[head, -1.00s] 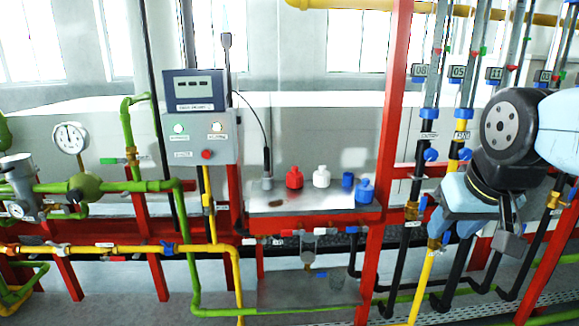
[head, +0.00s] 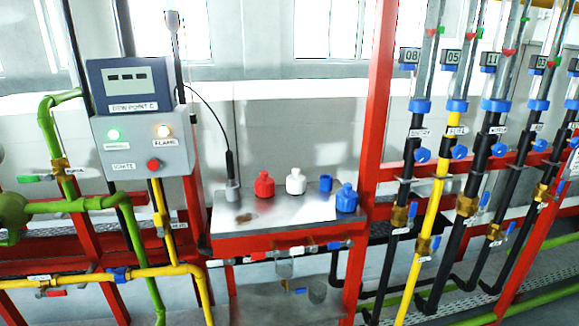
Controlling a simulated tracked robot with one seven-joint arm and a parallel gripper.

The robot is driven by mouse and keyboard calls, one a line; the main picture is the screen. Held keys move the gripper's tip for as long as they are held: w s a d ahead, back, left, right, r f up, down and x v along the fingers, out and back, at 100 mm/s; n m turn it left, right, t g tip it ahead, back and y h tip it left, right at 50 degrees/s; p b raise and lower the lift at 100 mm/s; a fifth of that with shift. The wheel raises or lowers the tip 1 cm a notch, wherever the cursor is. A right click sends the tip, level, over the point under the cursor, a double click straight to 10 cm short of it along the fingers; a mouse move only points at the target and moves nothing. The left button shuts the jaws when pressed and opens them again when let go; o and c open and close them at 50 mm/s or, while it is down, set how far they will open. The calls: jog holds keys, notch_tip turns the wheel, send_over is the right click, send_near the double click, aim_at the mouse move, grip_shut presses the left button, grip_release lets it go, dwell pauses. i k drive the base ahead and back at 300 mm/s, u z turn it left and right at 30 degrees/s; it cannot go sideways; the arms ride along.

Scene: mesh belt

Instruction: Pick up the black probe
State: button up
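The black probe (head: 229,166) stands upright in a small grey holder (head: 232,192) at the left end of a grey metal shelf (head: 285,222). Its lower end is hidden in the holder. A thin black cable (head: 211,106) arcs from its top up to the grey control box (head: 144,135) on the left. My gripper is not in view.
A red bottle (head: 264,185), a white bottle (head: 296,182), a small blue cup (head: 326,184) and a blue bottle (head: 346,199) stand right of the probe. A red post (head: 372,130) rises at the shelf's right, with several valved pipes beyond.

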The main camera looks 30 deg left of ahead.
aim_at(229, 157)
jog(key=u, duration=0.55)
jog(key=i, duration=0.15)
jog(key=z, duration=1.9)
jog(key=k, duration=2.2)
jog(key=u, duration=1.6)
jog(key=i, duration=1.05)
jog(key=u, duration=0.1)
